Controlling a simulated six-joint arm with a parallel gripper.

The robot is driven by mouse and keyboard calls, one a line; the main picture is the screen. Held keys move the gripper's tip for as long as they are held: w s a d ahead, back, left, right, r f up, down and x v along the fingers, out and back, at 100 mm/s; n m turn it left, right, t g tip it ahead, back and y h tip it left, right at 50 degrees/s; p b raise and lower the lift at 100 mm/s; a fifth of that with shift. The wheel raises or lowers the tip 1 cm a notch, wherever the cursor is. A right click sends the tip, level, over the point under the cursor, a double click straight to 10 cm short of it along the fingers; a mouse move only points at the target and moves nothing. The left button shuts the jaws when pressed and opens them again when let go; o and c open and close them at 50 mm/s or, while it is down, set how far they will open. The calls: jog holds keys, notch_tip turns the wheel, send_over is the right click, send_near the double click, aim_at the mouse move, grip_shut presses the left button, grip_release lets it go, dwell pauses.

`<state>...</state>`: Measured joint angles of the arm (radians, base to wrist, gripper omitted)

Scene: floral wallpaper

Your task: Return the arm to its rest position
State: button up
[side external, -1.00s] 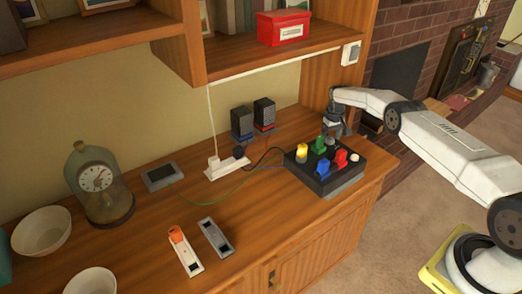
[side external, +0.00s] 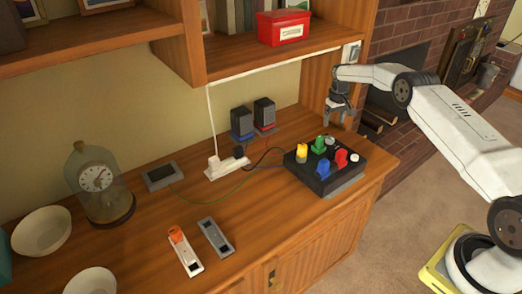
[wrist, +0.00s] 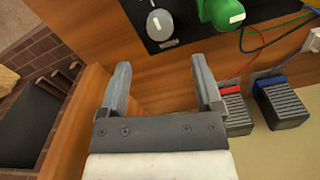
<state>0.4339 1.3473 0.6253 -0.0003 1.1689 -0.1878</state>
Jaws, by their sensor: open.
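My gripper (side external: 336,119) hangs at the far right end of the wooden counter, above and behind the black control box. In the wrist view my gripper (wrist: 165,88) has its two grey fingers spread apart with nothing between them. My white arm (side external: 455,125) reaches in from its base at the lower right. The black control box (side external: 318,187) carries a lit yellow knob, a green knob, blue and red switches and pale knobs. In the wrist view a grey knob (wrist: 160,24) and the green knob (wrist: 222,12) lie beyond the fingertips, apart from them.
Two small dark speaker-like boxes (side external: 241,122) stand at the wall. A shelf (side external: 290,52) with a red box (side external: 284,26) overhangs the counter left of my gripper. A white power strip (side external: 226,167), wires and a glass-domed clock (side external: 98,182) are further left. A brick fireplace (side external: 400,140) is at right.

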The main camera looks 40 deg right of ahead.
jog(key=shift+r, duration=0.15)
jog(key=shift+a+r, duration=0.35)
jog(key=shift+a, duration=0.15)
jog(key=s+a+r+n+t, duration=0.1)
jog(key=s+a+r, duration=0.35)
jog(key=a, duration=0.35)
jog(key=s+a+r, duration=0.3)
jog(key=a+r, duration=0.2)
jog(key=a, duration=0.2)
jog(key=s+a+n, duration=0.1)
jog(key=s+a, duration=0.4)
jog(key=s, duration=0.6)
jog(key=s+a+r+t, duration=0.1)
jog(key=s+a, duration=0.5)
jog(key=s, duration=0.5)
jog(key=shift+s+n+t, duration=0.3)
jog(key=shift+s+n, duration=0.05)
jog(key=shift+n, duration=0.05)
